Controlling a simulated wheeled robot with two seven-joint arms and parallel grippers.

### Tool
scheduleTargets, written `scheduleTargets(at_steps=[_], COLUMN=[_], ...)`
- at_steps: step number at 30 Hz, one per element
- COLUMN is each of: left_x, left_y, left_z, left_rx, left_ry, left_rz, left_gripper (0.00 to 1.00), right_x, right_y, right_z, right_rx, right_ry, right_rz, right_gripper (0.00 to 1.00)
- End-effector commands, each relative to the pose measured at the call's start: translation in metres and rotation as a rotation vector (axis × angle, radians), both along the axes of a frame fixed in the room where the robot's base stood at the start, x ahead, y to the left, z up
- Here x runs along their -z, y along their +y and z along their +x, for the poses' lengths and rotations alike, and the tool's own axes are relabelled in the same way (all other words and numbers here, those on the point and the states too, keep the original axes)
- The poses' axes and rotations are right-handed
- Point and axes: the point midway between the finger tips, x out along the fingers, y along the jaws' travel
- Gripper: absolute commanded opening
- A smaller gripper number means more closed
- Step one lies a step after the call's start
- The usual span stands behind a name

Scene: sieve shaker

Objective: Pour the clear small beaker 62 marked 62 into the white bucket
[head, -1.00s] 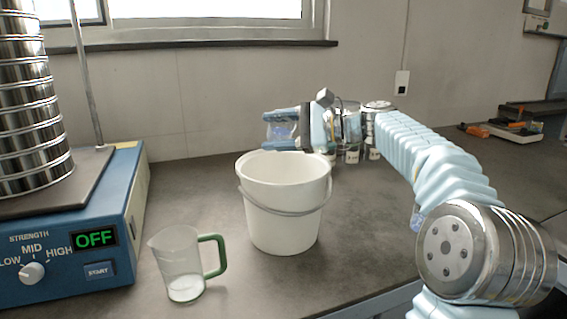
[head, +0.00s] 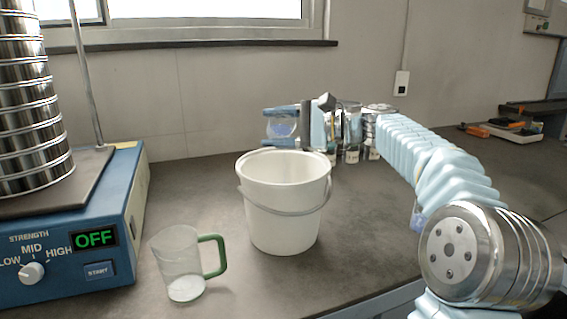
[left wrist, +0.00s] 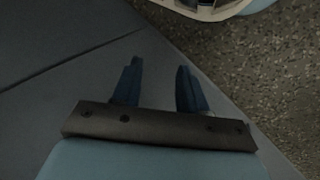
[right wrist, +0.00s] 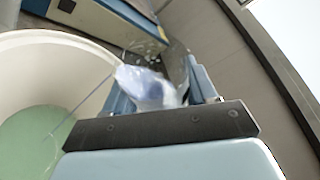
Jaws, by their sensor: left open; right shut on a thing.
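The clear small beaker (head: 281,128) is between the blue fingers of my right gripper (head: 281,127), above the far rim of the white bucket. In the right wrist view the beaker (right wrist: 146,88) shows between the fingers, beside the bucket's rim, with a bluish patch in it. Its 62 mark is not readable, and I cannot tell its exact tilt. The white bucket (head: 282,205) stands upright on the bench. The right wrist view shows pale green inside the bucket (right wrist: 85,62). My left gripper (left wrist: 160,75) is open and empty in the left wrist view, away from the bench scene.
A clear jug with a green handle (head: 180,262) stands front left of the bucket, with white material at its bottom. The blue shaker base (head: 75,240) carries a steel sieve stack (head: 28,110) at left. Several small containers (head: 352,153) stand behind my right arm.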

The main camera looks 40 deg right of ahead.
Motion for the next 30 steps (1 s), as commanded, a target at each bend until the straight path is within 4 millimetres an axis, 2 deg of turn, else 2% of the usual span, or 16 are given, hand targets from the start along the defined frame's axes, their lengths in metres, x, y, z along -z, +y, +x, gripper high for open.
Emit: scheduleTargets(at_steps=[30], left_x=[-0.0001], left_y=[-0.0001], left_z=[0.0], left_rx=[0.0], left_ry=[0.0], left_rz=[0.0], left_gripper=[0.43], right_x=[-0.004], right_y=[-0.0001], right_z=[-0.0002], right_rx=[0.0], right_ry=[-0.062], right_rz=[-0.033], right_gripper=[0.24])
